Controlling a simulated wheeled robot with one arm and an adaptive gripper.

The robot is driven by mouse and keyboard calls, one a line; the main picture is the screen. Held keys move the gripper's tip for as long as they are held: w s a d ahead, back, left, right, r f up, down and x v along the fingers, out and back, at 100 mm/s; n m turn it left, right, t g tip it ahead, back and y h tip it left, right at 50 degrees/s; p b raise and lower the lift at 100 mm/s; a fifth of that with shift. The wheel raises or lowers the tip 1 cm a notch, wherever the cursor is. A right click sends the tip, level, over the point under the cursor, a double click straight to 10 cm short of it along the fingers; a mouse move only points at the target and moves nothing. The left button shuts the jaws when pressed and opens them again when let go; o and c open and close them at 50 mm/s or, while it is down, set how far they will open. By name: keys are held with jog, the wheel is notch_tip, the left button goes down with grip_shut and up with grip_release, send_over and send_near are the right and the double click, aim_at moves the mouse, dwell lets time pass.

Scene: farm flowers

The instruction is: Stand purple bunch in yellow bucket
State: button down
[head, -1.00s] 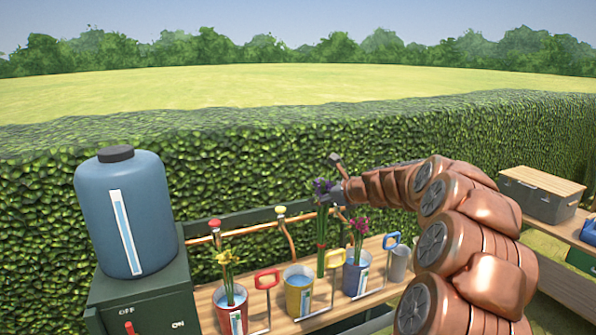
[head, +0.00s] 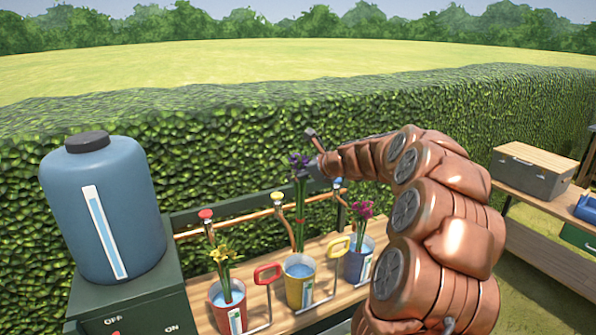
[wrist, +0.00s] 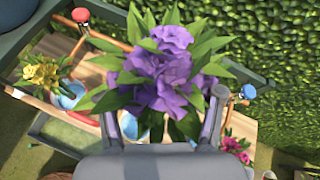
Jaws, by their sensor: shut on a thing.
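My gripper (head: 312,168) is shut on the purple bunch (head: 299,162), just below its flowers. The bunch hangs upright, with long green stems pointing down over the yellow bucket (head: 300,291). The stem ends meet the bucket's far rim in the head view; I cannot tell whether they are inside it or just above. The bucket holds water and stands on the bench between the red and blue buckets. In the wrist view the purple flowers (wrist: 158,75) fill the space between the fingers and hide most of the yellow bucket.
The red bucket (head: 231,318) holds yellow flowers, and the blue bucket (head: 357,266) holds magenta flowers. Upright coloured handles stand between the buckets. A copper pipe with taps (head: 206,215) runs behind. A blue tank (head: 105,215) stands left.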

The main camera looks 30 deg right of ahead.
jog(key=b, duration=0.5)
send_over(303, 229)
jog(key=w, duration=0.1)
jog(key=shift+a+f, duration=0.15)
jog(key=shift+f, duration=1)
jog(key=shift+a+f, duration=0.1)
jog(key=shift+f, duration=1)
jog(key=shift+f+b, duration=3.95)
jog(key=shift+f, duration=4.25)
jog(key=shift+c, duration=0.5)
grip_release()
jog(key=v, duration=1.2)
jog(key=shift+f, duration=0.1)
